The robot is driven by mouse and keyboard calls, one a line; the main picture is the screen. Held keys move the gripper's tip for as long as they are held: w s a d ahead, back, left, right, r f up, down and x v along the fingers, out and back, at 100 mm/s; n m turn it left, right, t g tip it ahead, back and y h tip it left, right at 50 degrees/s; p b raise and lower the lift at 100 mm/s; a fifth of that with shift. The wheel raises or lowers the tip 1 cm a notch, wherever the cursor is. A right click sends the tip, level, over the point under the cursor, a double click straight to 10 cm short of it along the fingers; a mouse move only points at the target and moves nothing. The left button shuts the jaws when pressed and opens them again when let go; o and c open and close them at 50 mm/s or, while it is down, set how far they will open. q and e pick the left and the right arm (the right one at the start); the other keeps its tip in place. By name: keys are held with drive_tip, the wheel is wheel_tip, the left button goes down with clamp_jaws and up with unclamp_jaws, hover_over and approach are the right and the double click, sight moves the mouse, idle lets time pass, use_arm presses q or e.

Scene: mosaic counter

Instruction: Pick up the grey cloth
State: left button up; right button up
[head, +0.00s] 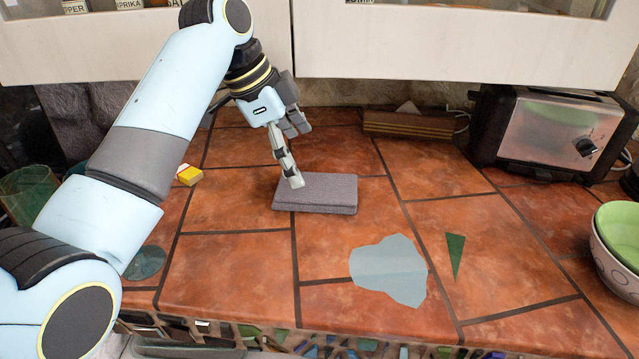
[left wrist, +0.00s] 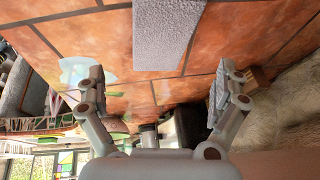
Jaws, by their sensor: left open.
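The grey cloth (head: 330,195) lies folded in a flat, thick rectangle on the tiled counter in the head view. In the left wrist view the cloth (left wrist: 165,35) shows at the top middle, cut off by the edge. My left gripper (head: 297,155) is open and empty, tilted down at the cloth's back left. One finger overlaps the cloth's left part in the head view; I cannot tell whether it touches. In the left wrist view the two fingers of the left gripper (left wrist: 158,88) are spread wide, with the cloth beyond the gap between them. My right gripper is not in view.
A toaster (head: 545,135) stands at the back right, bowls (head: 618,240) at the right edge. A pale blue flat patch (head: 390,270) and green triangle (head: 455,255) lie in front. Cabinets (head: 400,50) hang above.

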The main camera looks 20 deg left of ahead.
sight(314, 186)
use_arm(q)
drive_tip(key=x, duration=0.3)
drive_tip(key=shift+s+f, duration=0.1)
drive_tip(key=shift+f, duration=0.1)
drive_tip(key=shift+d+f, duration=0.1)
drive_tip(key=shift+f, duration=0.25)
drive_tip(key=x, duration=0.4)
drive_tip(key=shift+w+f, duration=0.3)
drive_tip(key=shift+f, duration=0.05)
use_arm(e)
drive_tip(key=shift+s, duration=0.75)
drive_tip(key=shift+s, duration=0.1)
use_arm(q)
drive_tip(key=c, duration=0.5)
drive_tip(key=shift+s, duration=0.1)
drive_tip(key=c, duration=0.5)
drive_tip(key=shift+c, duration=0.2)
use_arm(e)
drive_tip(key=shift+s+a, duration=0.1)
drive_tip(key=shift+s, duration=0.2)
use_arm(q)
drive_tip(key=shift+r, duration=0.1)
